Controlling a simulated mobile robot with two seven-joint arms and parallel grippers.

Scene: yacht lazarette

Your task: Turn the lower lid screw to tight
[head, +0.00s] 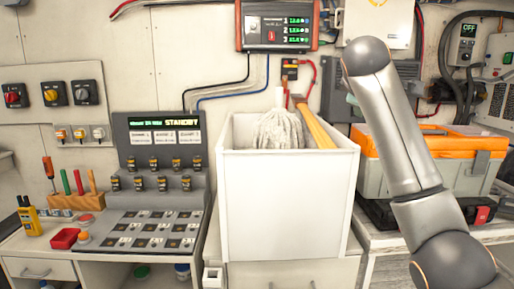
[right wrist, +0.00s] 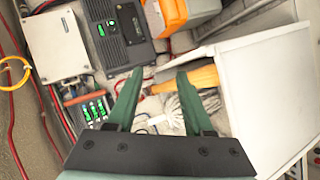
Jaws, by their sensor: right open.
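A pale grey lidded box is fixed to the wall at the upper right of the head view (head: 375,24). It also shows at the upper left of the right wrist view (right wrist: 57,45). Its lid screws are too small to make out, so I cannot tell how the lower one is turned. My right gripper (right wrist: 159,74) is open, with nothing between its dark green fingers. In the right wrist view the box lies up and left of the fingertips, apart from them. In the head view my right arm hides most of that gripper. My left gripper is not in view.
A white bin (head: 285,205) with a mop (head: 278,130) and wooden handle stands in the middle, close to my right gripper. A charger with green digits (head: 278,25) hangs above. An orange-topped case (head: 460,140) sits at right. Switches and a control console (head: 158,185) are at left.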

